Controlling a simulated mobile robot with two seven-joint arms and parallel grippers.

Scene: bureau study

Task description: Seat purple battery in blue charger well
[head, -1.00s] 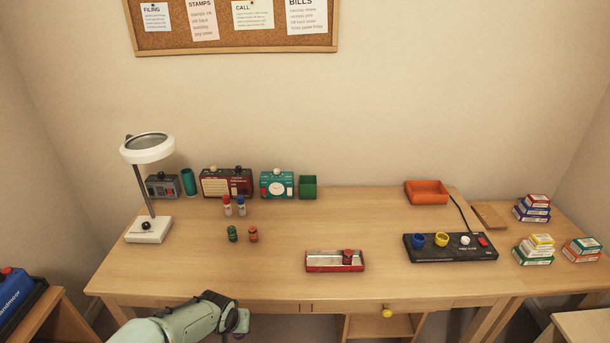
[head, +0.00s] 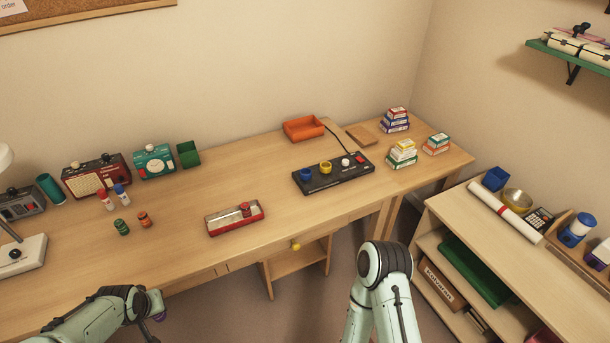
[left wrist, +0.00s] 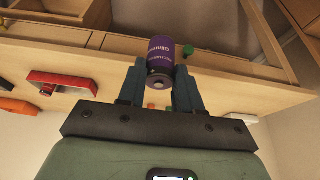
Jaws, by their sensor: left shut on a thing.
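The purple battery (left wrist: 161,55) is gripped between the two fingers of my left gripper (left wrist: 160,78), with one end toward the wrist. In the head view, my left gripper (head: 154,304) is low at the left, in front of the desk's front edge, and the battery is mostly hidden by the arm. The black charger (head: 338,178) lies on the right part of the desk. Its blue well (head: 307,175) is at the left end, beside a yellow well (head: 326,167). My left gripper is well apart from the charger. My right arm shows, but its gripper is out of view.
A red tin (head: 234,219) lies between my left gripper and the charger. Green (head: 121,227) and orange (head: 144,219) batteries stand left of it. An orange tray (head: 303,128) is behind the charger. Stacked boxes (head: 402,155) stand to its right. Bare desk surrounds the tin.

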